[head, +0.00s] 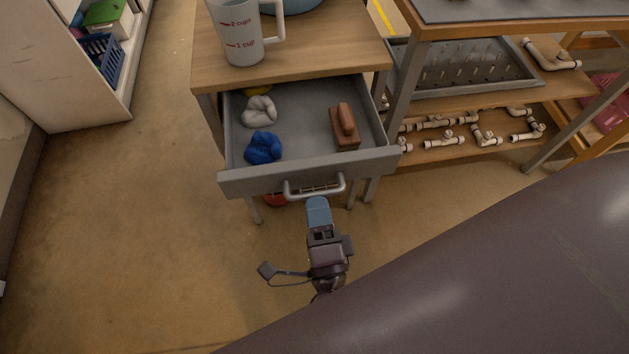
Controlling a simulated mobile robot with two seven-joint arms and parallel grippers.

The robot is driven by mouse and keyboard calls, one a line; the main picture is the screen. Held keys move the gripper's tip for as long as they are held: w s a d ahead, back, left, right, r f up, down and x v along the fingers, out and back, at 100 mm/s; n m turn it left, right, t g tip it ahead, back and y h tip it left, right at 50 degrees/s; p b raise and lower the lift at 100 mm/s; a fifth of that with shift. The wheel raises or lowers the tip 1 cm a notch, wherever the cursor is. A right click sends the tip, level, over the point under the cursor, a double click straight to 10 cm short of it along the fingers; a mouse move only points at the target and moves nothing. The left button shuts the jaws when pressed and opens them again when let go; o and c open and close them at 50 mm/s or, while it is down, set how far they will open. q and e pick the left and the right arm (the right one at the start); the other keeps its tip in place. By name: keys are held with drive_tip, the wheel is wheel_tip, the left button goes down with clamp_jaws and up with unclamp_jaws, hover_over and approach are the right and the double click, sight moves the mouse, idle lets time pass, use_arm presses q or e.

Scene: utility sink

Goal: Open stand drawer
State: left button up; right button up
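The stand (310,62) has a wooden top and metal legs. Its grey drawer (290,110) is pulled out toward me, and its inside shows. A blue crumpled cloth (263,148), a white crumpled cloth (259,111) and a brown brush-like block (345,128) lie in it. The metal handle (314,188) is on the drawer front. My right gripper (318,208) is at the handle, with its blue fingertip just below or touching the bar. Whether its fingers are closed around the bar cannot be told. My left gripper is not in view.
A measuring cup (238,32) stands on the stand top near its front edge. A workbench (490,90) with a tray and several pipe fittings stands close on the right. A white cabinet (70,60) is at the left. The floor between is clear.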

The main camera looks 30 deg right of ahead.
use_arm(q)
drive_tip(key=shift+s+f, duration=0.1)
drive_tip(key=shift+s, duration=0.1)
use_arm(e)
drive_tip(key=v, duration=0.7)
drive_tip(key=shift+s, duration=0.2)
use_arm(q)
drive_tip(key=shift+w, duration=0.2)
